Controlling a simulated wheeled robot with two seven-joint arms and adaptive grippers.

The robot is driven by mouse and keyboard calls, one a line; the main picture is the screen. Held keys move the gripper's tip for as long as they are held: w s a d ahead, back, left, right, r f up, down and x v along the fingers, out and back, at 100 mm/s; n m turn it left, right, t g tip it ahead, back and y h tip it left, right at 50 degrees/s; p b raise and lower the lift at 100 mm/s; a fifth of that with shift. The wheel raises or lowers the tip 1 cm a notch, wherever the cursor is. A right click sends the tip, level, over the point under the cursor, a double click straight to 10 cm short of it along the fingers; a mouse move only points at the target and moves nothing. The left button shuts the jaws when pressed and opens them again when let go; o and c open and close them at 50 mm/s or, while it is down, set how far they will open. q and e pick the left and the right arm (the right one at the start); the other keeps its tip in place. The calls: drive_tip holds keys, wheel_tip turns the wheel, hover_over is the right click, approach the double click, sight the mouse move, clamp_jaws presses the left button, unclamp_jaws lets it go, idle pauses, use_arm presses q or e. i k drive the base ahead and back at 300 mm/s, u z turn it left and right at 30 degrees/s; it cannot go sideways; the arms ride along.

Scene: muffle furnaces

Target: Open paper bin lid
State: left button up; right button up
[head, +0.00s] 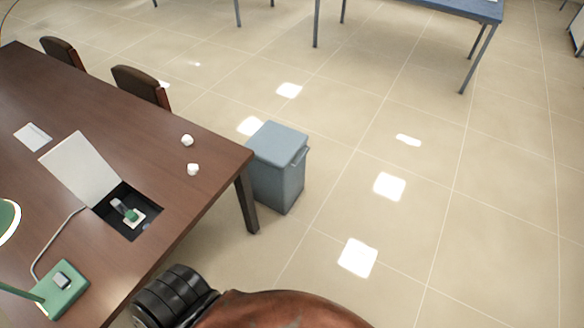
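The paper bin (278,182) is a blue-grey box standing on the floor, just right of the corner of the brown table. Its flat lid (278,142) looks closed, lying level across the top. A small handle (300,157) sticks out at the right edge of the lid. The inside of the bin is hidden. Neither of my grippers shows in the head view.
The brown table (90,110) fills the left; its leg (246,200) stands close beside the bin. On it are an open box (150,222), crumpled paper balls (187,140) and a green lamp base (62,290). Tiled floor (420,230) right of the bin is free.

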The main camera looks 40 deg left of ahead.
sight(275, 144)
drive_tip(key=u, duration=1.4)
